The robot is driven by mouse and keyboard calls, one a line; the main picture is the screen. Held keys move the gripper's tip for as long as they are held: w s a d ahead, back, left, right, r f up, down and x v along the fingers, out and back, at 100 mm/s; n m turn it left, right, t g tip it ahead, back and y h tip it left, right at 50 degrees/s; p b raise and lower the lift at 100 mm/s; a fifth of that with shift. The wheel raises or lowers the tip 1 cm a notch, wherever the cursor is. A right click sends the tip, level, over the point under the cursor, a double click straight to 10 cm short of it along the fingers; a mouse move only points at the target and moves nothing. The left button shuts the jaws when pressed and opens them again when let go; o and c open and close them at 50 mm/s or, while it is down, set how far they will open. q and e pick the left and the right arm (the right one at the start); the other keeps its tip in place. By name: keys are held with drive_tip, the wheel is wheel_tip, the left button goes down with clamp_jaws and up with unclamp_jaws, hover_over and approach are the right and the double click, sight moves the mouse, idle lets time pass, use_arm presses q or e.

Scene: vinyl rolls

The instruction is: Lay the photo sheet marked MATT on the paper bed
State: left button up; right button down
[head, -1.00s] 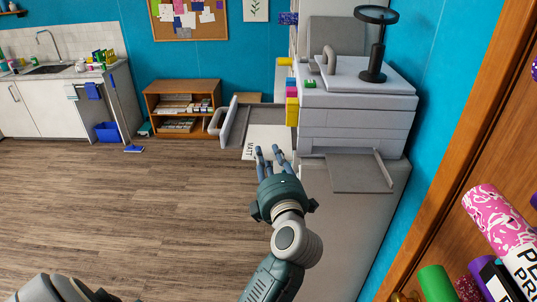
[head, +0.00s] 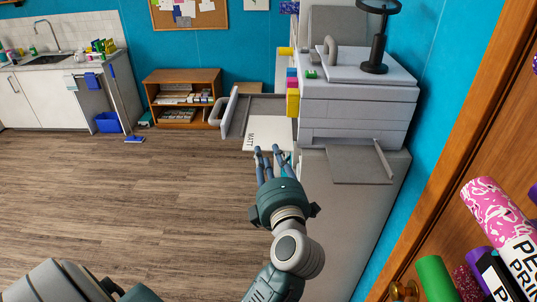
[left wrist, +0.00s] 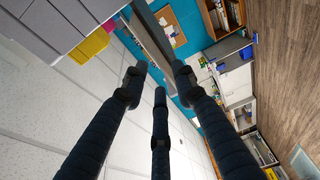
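The white photo sheet (head: 268,133) marked MATT lies flat over the right part of the pulled-out grey tray (head: 234,118), which looks like the paper bed, at the left side of the grey printer (head: 355,105). Its near edge appears to reach the tray's front; I cannot tell how it rests there. My left gripper (head: 270,152) is just in front of that near edge, fingers spread. In the left wrist view (left wrist: 160,85) its three dark fingers are apart with nothing between them, and the sheet does not show. My right gripper is not in view.
A magnifier stand (head: 376,50) sits on the printer's top. A lower flap (head: 350,165) juts out at the printer's front. Coloured cartridges (head: 292,95) stick out beside the tray. Vinyl rolls (head: 500,220) stand at the right. Open floor lies left.

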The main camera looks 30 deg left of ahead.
use_arm(q)
drive_tip(key=shift+s+d, duration=0.4)
drive_tip(key=shift+s, duration=0.3)
drive_tip(key=shift+s+d, duration=0.4)
drive_tip(key=shift+s, duration=0.25)
